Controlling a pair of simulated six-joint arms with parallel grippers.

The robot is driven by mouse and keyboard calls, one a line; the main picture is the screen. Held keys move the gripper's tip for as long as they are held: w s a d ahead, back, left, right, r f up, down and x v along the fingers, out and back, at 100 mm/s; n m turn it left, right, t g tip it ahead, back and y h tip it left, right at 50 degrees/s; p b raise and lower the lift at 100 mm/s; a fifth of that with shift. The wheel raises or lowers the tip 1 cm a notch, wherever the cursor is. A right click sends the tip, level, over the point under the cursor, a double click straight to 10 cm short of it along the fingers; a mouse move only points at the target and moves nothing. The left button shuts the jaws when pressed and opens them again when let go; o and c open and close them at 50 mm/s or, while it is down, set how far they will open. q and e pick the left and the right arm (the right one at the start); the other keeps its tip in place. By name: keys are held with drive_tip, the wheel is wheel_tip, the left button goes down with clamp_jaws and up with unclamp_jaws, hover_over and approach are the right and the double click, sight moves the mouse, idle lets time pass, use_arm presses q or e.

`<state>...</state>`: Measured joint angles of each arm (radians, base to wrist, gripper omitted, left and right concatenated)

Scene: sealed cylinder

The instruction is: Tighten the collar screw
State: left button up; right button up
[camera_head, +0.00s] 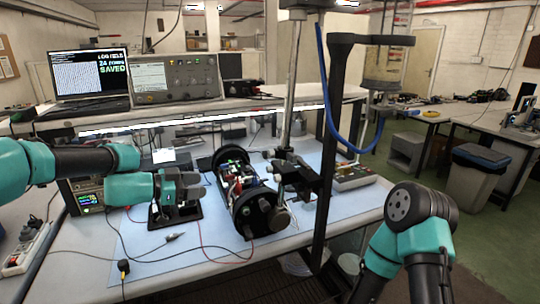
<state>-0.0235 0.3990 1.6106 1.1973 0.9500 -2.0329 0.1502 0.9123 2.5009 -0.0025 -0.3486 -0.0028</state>
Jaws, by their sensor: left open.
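The cylinder (265,212) lies on the blue mat with its black end ring towards me. Its side is open and shows a circuit board and coloured wires. A collar screw is too small to make out. My left gripper (188,190) is open to the left of the cylinder, apart from it. It is over or in front of a small black stand (178,216); I cannot tell whether they touch. My right arm shows only at the lower right, and its gripper is not in view.
A metal pole (290,80) with a black clamp (298,172) stands close to the right of the cylinder. A tall black post (327,170) rises at the bench front. A grey box (352,177) is behind it. Cables cross the mat (150,262) at front left.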

sight(268, 154)
use_arm(q)
drive_tip(key=w+d+r+m+g+h, duration=0.1)
drive_tip(key=w+d+r+m+h, duration=0.1)
drive_tip(key=r, duration=0.3)
drive_tip(key=shift+d+r+h, duration=0.2)
drive_tip(key=shift+d+h, duration=0.4)
drive_tip(key=shift+d, duration=0.15)
drive_tip(key=x, duration=1.7)
drive_tip(key=shift+d+f, duration=0.1)
drive_tip(key=shift+f, duration=0.05)
drive_tip(key=shift+c, duration=0.4)
drive_tip(key=c, duration=0.9)
drive_tip(key=shift+o, duration=0.2)
